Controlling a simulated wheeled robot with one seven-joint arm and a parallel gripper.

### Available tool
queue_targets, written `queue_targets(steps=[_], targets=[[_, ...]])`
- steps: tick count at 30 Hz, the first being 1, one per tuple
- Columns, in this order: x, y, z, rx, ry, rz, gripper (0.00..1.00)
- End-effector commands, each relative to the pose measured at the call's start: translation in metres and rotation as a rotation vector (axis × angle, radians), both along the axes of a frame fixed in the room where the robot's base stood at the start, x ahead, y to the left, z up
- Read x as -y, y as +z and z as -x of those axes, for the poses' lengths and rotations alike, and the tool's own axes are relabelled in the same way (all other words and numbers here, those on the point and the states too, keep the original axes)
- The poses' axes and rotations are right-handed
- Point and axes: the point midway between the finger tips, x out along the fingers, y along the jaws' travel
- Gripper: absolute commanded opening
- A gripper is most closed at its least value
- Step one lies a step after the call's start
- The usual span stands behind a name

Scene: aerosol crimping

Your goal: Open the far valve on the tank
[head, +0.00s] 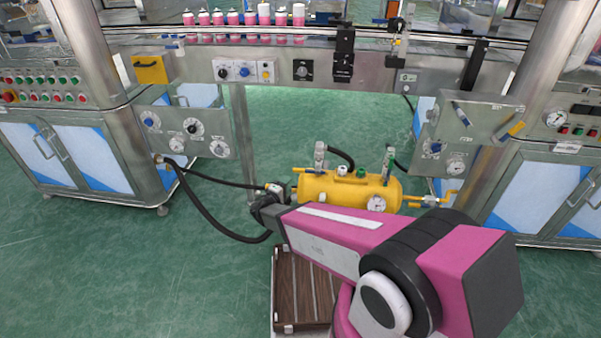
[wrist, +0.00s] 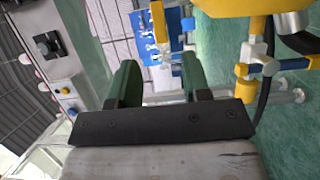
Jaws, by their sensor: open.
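The yellow tank (head: 345,188) lies on its side under the conveyor in the head view, with a gauge (head: 377,203) and fittings on top. Its yellow body also shows at the top right of the wrist view (wrist: 228,6). A yellow fitting with a blue handle (wrist: 262,66) is right of my gripper (wrist: 160,75) in the wrist view. The green fingers are apart, with nothing held between them. In the head view my arm reaches to the tank's left end, where the fingers are hard to make out. I cannot tell which fitting is the far valve.
A black hose (head: 205,215) loops from the left cabinet (head: 75,158) toward the tank's left end. Steel panels with knobs and gauges flank the tank. A conveyor (head: 290,68) with pink cans runs above. A brown slatted box (head: 300,290) stands below my arm. Green floor is open at the left.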

Motion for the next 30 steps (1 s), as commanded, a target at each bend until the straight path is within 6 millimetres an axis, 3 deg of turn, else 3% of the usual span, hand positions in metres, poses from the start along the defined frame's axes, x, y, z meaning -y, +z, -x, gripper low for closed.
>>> queue_targets(steps=[18, 30], targets=[[0.050, 0.000, -0.076, -0.001, -0.003, -0.001, 0.44], [0.059, 0.001, -0.089, -0.001, -0.002, 0.000, 0.44]])
